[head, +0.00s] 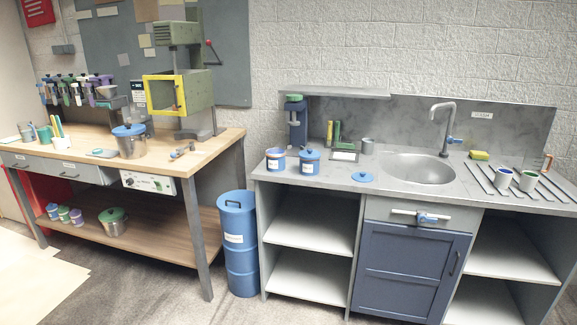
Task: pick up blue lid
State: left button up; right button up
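A loose blue lid (362,177) lies flat on the grey counter, left of the sink. Its small knob faces up. Beside that is a blue pot (276,164) that looks open at the top. On the wooden workbench, a larger metal pot (131,147) carries another blue lid (129,130). Neither of my grippers shows in the head view.
The grey counter (335,183) is clear around the loose lid. A blue drum (240,250) stands between workbench (215,140) and counter.

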aim_at(362, 177)
jog(key=i+j+z, duration=0.1)
jog(key=i+z, duration=0.15)
jog(key=z, duration=0.15)
jog(key=i+j+z, duration=0.2)
jog(key=z, duration=0.25)
